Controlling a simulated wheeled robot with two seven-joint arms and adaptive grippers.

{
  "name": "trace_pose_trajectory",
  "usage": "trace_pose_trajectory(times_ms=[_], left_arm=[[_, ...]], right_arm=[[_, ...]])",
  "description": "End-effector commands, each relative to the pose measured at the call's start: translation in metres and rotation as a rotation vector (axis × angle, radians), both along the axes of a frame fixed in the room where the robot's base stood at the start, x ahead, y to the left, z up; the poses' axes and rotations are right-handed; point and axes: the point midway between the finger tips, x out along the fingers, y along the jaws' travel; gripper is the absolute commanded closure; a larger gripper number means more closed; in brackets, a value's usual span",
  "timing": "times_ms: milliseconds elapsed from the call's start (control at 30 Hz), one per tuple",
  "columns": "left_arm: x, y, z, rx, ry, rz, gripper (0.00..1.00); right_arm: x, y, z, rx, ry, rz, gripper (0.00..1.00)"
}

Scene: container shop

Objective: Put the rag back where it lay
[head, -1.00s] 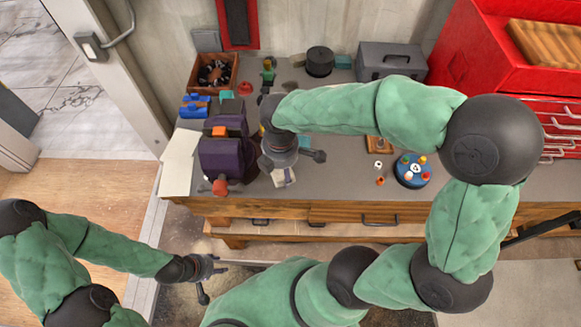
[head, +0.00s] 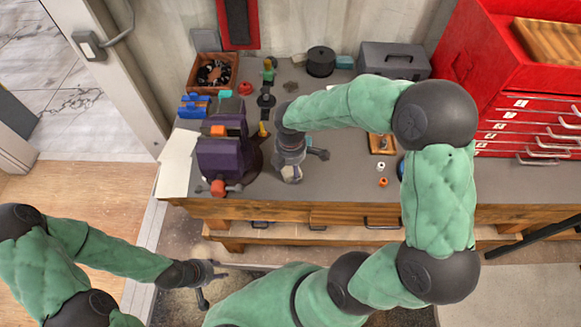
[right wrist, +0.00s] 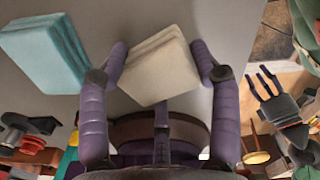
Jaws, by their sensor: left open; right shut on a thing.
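The rag (right wrist: 158,68) is a folded cream cloth, held between the purple fingers of my right gripper (right wrist: 160,76) in the right wrist view. In the head view my right gripper (head: 291,176) is over the grey workbench (head: 335,180), just right of the purple vise (head: 222,160). Little of the rag shows there, and I cannot tell whether it touches the bench. A folded teal cloth (right wrist: 45,52) lies on the bench beside the rag in the wrist view. My left gripper (head: 212,283) is open and empty, low in front of the bench.
A wooden box (head: 213,72) of dark parts, a black spool (head: 320,61) and a grey toolbox (head: 393,62) stand at the back. Small pegs (head: 383,182) and a wooden tray (head: 382,144) lie right of my gripper. A red tool chest (head: 505,70) stands at right.

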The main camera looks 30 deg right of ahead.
Motion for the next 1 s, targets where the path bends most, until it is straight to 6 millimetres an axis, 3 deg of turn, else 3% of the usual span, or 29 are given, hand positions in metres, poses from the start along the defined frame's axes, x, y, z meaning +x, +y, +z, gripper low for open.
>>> trace_pose_trajectory(times_ms=[300, 333, 400, 767, 1000], left_arm=[[0.0, 0.0, -0.001, 0.0, 0.0, 0.0, 0.57], [0.0, 0.0, -0.001, 0.0, 0.0, 0.0, 0.57], [0.0, 0.0, -0.001, 0.0, 0.0, 0.0, 0.57], [0.0, 0.0, 0.0, 0.0, 0.0, 0.0, 0.57], [0.0, 0.0, 0.008, 0.0, 0.0, 0.0, 0.57]], right_arm=[[0.0, 0.0, -0.002, 0.0, -0.001, 0.0, 0.67], [0.0, 0.0, -0.002, 0.0, -0.001, 0.0, 0.31], [0.0, 0.0, -0.001, 0.0, -0.001, 0.0, 0.13], [0.001, 0.0, 0.0, 0.0, -0.002, 0.0, 0.13], [0.001, 0.0, 0.026, -0.001, -0.006, 0.001, 0.13]])
